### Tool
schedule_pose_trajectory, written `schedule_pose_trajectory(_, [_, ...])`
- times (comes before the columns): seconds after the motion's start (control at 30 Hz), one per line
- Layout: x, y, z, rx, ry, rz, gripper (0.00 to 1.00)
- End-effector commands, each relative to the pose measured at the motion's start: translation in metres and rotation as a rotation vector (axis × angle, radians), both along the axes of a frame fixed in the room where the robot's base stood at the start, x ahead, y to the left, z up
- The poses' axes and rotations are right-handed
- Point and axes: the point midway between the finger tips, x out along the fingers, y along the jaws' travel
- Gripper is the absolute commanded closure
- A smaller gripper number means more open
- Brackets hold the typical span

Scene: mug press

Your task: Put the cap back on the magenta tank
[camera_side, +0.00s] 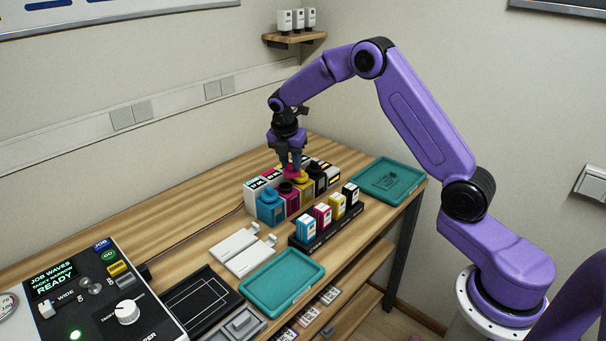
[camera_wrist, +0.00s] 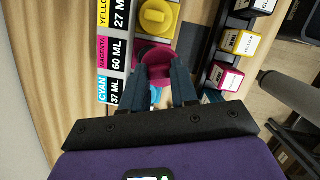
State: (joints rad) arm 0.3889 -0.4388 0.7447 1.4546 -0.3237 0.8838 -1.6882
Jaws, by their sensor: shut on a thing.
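My gripper (camera_side: 291,165) is shut on the magenta cap (camera_side: 291,173) and points down over the row of ink tanks. In the wrist view the magenta cap (camera_wrist: 154,54) shows between the fingertips (camera_wrist: 162,72). The magenta tank (camera_side: 292,204) stands in the row between the cyan and yellow tanks. Its dark neck (camera_side: 286,188) is uncovered in the side view, and the cap is above it, apart from it. In the wrist view its label (camera_wrist: 112,54) reads 60 ML, and the cap and fingers hide its neck.
The cyan tank (camera_side: 270,210) and yellow tank (camera_wrist: 157,18) wear their caps. A black rack (camera_side: 325,235) of small ink bottles stands in front. Teal trays (camera_side: 281,283) (camera_side: 388,180) lie at both sides. A control box (camera_side: 95,290) is at front left.

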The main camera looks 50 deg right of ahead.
Motion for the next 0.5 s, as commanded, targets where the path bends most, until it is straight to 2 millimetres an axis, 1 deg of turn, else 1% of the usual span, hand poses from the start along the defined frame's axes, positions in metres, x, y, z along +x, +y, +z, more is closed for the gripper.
schedule_pose_trajectory(0.03, [0.007, 0.002, 0.006, -0.001, -0.003, 0.040, 1.00])
schedule_pose_trajectory(0.1, [0.013, 0.004, 0.011, -0.004, -0.004, 0.090, 1.00])
schedule_pose_trajectory(0.23, [0.020, 0.005, 0.017, -0.006, -0.004, 0.145, 1.00])
schedule_pose_trajectory(0.37, [0.021, 0.006, 0.015, -0.007, -0.001, 0.160, 1.00])
schedule_pose_trajectory(0.5, [0.021, 0.005, 0.006, -0.008, 0.000, 0.160, 1.00])
